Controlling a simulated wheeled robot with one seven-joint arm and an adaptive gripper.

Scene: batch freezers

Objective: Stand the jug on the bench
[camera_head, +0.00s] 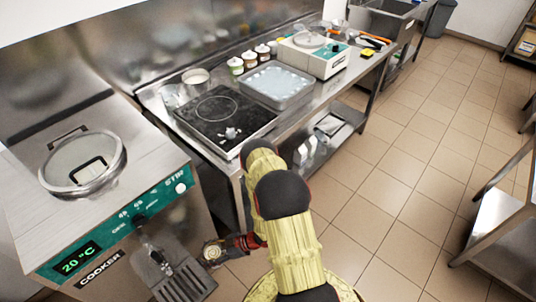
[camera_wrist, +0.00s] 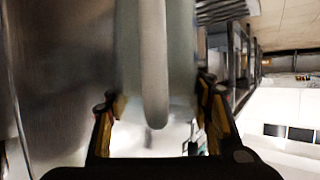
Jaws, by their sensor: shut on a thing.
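My gripper (camera_wrist: 160,108) is shut on the jug (camera_wrist: 130,55). In the wrist view the jug's pale body fills the space between the fingers, with its handle (camera_wrist: 154,70) toward the camera. In the head view my gripper (camera_head: 228,247) is low, in front of the cooker's right side, and a small round part of the jug (camera_head: 211,253) shows at its tip. The rest of the jug is hard to make out there. The steel bench (camera_head: 328,93) lies farther back, beyond my arm, apart from the jug.
The cooker (camera_head: 120,215) with its drip grate (camera_head: 187,284) stands at left. The bench carries a black hob (camera_head: 205,125), a metal tray (camera_head: 277,82), small jars (camera_head: 236,66) and a white machine (camera_head: 313,52). A steel table (camera_head: 505,215) stands at right. The tiled floor between is clear.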

